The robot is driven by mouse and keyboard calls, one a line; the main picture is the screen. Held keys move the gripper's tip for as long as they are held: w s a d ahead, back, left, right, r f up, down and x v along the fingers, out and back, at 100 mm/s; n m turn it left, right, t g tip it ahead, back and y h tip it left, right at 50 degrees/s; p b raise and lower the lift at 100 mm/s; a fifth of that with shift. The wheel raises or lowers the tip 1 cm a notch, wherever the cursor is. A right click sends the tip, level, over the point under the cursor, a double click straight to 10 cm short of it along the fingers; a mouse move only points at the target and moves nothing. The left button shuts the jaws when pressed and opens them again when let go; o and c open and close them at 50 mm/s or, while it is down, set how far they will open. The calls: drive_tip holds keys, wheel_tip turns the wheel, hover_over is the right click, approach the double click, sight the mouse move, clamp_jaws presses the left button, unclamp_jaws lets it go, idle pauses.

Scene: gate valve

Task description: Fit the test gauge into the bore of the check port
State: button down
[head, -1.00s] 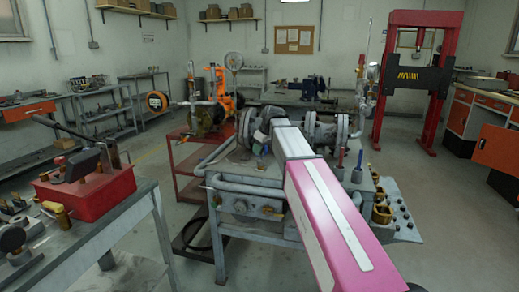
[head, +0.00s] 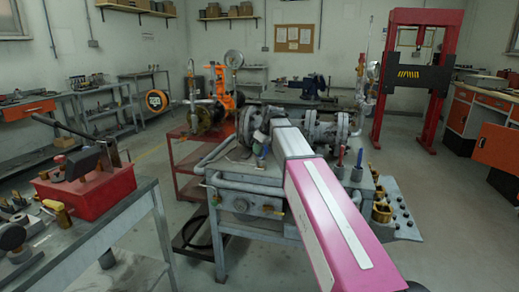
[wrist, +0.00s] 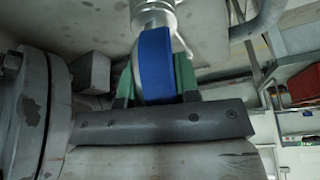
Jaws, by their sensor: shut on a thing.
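In the wrist view, my gripper (wrist: 153,82) has two green fingers on a dark bar. It is shut on the test gauge (wrist: 153,60), whose blue body shows edge-on between the fingers. A silver round collar (wrist: 153,14) sits right at the gauge's far end, at the top of the view. I cannot tell whether it is the gauge's own fitting or the check port. The port's bore is not visible. In the head view, my arm largely hides the gripper, beside the flanged valve piping on the grey bench (head: 250,184).
Grey flanged pipe (wrist: 60,110) stands close left of my gripper in the wrist view. A pipe bend (wrist: 268,20) is at upper right. In the head view, a cart with a red bin (head: 88,192) stands left, and a red press frame (head: 447,80) stands back right.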

drive_tip(key=shift+f, duration=0.45)
idle(0.4)
drive_tip(key=shift+c, duration=1.4)
unclamp_jaws()
drive_tip(key=shift+r, duration=0.1)
drive_tip(key=shift+r, duration=3.9)
